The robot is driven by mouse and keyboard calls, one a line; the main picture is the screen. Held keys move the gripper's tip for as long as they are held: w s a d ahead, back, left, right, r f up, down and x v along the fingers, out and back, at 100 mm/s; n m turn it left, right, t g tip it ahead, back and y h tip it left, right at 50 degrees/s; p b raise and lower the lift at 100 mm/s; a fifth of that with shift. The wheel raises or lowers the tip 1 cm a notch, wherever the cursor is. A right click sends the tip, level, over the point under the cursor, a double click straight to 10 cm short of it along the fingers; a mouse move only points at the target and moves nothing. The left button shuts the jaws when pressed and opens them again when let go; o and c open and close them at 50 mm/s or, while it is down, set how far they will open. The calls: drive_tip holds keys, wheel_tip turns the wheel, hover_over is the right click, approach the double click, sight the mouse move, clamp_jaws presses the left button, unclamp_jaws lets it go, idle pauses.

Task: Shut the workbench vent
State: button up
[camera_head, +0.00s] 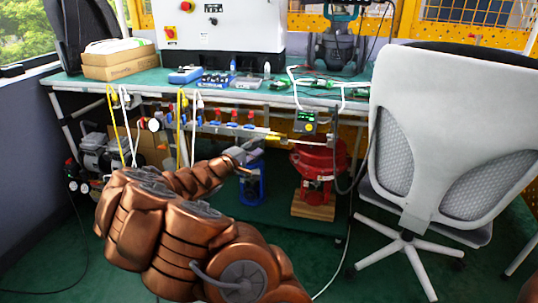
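The workbench (120,86) has a green top and a pipe manifold with several small red-handled valves (232,115) under its front edge. I cannot tell for certain which part is the vent. A thin yellow and metal rod-like part (285,139) runs right from the manifold toward a red valve body (318,160). My copper arm reaches in from the bottom. My gripper (243,165) is below the manifold, left of the red valve body and in front of a blue device (251,187). Its fingers are small and partly hidden, so their opening is unclear.
A grey office chair (440,140) stands close on the right. Yellow and white hoses (181,125) hang at the bench front. A small box with a green display (305,122) hangs at the bench edge. A compressor (98,155) sits below left.

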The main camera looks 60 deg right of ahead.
sight(272, 139)
drive_tip(key=shift+n+t, duration=0.3)
drive_tip(key=shift+w+d+f+b, duration=0.1)
drive_tip(key=shift+d+f+b, duration=0.2)
drive_tip(key=shift+d, duration=1.05)
drive_tip(key=shift+w+d+f+b, duration=0.1)
drive_tip(key=shift+d+f+b, duration=0.15)
drive_tip(key=shift+d, duration=1.15)
drive_tip(key=shift+w+d+f+b, duration=0.1)
drive_tip(key=shift+d+f+b, duration=0.2)
drive_tip(key=shift+d, duration=1.05)
clamp_jaws()
